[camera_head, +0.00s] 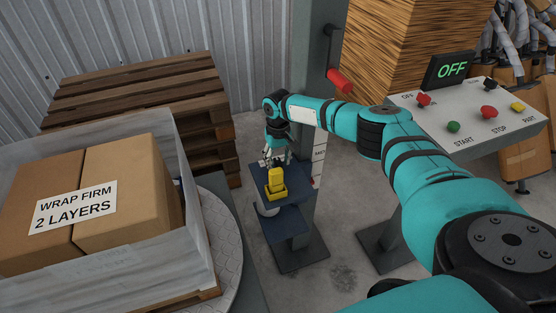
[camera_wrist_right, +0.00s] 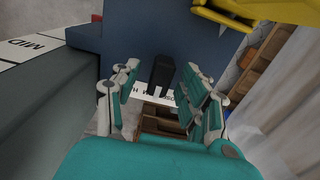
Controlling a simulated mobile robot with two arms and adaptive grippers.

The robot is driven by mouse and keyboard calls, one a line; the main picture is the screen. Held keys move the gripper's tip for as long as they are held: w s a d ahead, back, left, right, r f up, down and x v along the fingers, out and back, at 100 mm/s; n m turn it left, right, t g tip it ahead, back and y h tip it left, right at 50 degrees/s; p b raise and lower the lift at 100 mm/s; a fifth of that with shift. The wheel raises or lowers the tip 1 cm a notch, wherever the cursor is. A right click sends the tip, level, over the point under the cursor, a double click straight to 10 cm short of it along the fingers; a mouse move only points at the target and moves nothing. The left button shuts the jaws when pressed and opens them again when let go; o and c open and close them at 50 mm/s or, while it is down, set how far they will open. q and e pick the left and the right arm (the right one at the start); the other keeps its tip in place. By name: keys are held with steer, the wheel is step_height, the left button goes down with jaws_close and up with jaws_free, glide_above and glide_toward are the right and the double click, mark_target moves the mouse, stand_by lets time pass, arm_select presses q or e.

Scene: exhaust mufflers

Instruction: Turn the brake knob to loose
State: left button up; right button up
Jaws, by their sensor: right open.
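The brake knob appears to be the black block (camera_wrist_right: 162,72) on the dark blue carriage (camera_wrist_right: 150,25) in the right wrist view. A white label with partly hidden black letters lies just below it in that picture. My right gripper (camera_wrist_right: 160,98) is open, with one finger on each side of the black block in the picture. I cannot tell whether they touch it. In the head view my right gripper (camera_head: 276,152) is at the back of the blue carriage (camera_head: 290,224), and the knob is hidden there. My left gripper is not in view.
A yellow part (camera_head: 276,182) sits on the carriage, close in front of my right gripper. A post with a "MID" mark (camera_head: 319,152) stands beside it. Wrapped boxes (camera_head: 125,190) stand at left, pallets (camera_head: 150,95) behind. A control panel (camera_head: 470,115) reading OFF is at right.

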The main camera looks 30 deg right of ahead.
jaws_close()
steer(key=shift+n, duration=0.3)
steer(key=shift+n+p, duration=0.35)
steer(key=shift+n, duration=0.85)
steer(key=n, duration=0.6)
jaws_free()
steer(key=shift+r, duration=0.15)
